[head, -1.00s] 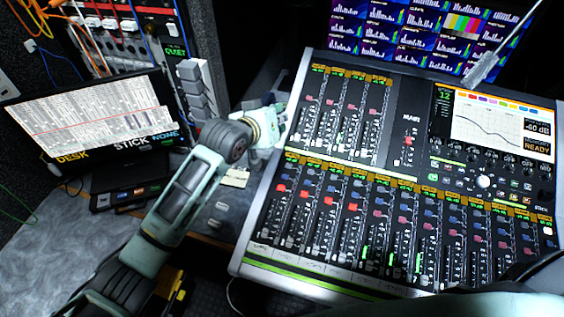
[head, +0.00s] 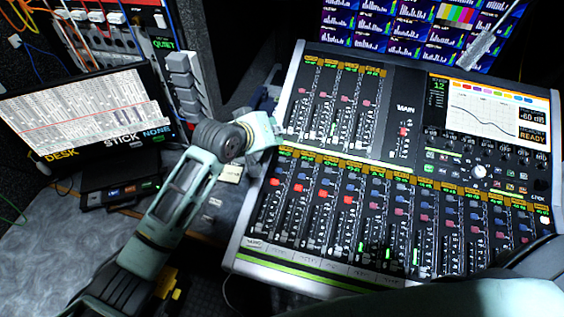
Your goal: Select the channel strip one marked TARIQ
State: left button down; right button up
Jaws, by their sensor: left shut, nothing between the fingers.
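The mixing desk (head: 440,205) fills the right half of the view, with an upper and a lower bank of channel strips. Small name labels run along its front edge, the leftmost one (head: 254,243) brighter than the others. The lettering is too small to read, so I cannot tell which strip is marked TARIQ. Some lower strips have a lit red button, such as this one (head: 275,182). My left gripper (head: 278,131) is shut and empty, at the desk's left edge beside the upper bank. Whether it touches the desk is unclear. My right gripper is out of view.
A tilted screen (head: 85,110) reading DESK, STICK and NONE stands at the left. A patch rack with cables (head: 115,35) is behind it. A wall of meter screens (head: 400,25) is behind the desk. Small pale items (head: 213,208) lie on the left worktop.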

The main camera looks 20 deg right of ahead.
pick_arm(q)
jog(key=b, duration=0.5)
send_over(277, 159)
notch_tip(277, 159, down, 5)
jog(key=shift+s+a+r, duration=0.1)
jog(key=shift+s, duration=0.05)
jog(key=shift+f+b, duration=0.35)
jog(key=shift+f, duration=0.7)
jog(key=shift+f, duration=0.1)
jog(key=shift+w+f, duration=0.2)
jog(key=shift+f, duration=0.1)
